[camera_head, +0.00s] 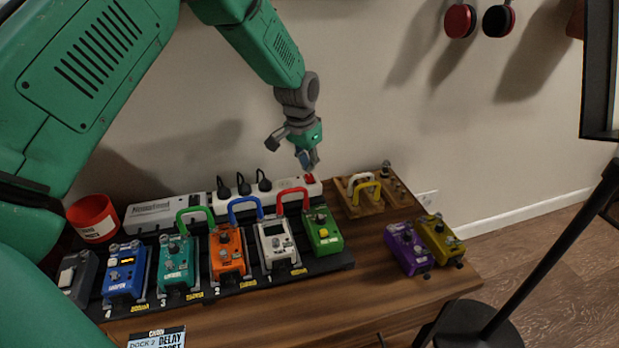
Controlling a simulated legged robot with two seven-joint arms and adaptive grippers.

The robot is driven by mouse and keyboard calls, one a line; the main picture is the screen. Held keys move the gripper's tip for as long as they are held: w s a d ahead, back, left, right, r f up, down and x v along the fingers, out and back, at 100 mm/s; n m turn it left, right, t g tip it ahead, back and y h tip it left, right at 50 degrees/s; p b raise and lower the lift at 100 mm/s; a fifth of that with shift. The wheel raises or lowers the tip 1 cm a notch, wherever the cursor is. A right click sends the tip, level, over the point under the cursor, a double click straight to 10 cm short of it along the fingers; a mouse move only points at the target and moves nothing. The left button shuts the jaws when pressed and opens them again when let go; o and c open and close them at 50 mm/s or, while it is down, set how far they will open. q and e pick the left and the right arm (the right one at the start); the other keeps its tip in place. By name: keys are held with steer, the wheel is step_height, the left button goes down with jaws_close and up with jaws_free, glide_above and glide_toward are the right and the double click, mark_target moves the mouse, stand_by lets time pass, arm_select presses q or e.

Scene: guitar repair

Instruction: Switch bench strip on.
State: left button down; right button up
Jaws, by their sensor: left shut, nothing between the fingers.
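The white bench strip (285,187) lies along the back of the wooden bench, with several black plugs in its sockets. A red switch (309,179) shows at its right end. My left gripper (308,162) is shut and empty, pointing down just above that end, close to the red switch. Whether the fingertips touch the switch cannot be told from this view. My right gripper is not in view.
A black pedalboard holds several coloured pedals, including an orange one (228,254), joined by arched cables. A red cup (92,218) stands at left. Purple (407,248) and yellow pedals sit at right. A wooden block (370,195) stands right of the strip.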

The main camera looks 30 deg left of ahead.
mark_target(308, 175)
arm_select(q)
steer(key=shift+a+f, duration=0.15)
steer(key=shift+f, duration=0.15)
steer(key=shift+d+f, duration=0.1)
steer(key=shift+d, duration=0.1)
steer(key=shift+f, duration=0.55)
step_height(308, 175, up, 7)
steer(key=p, duration=0.7)
stand_by(0.3)
steer(key=shift+r, duration=0.1)
stand_by(0.4)
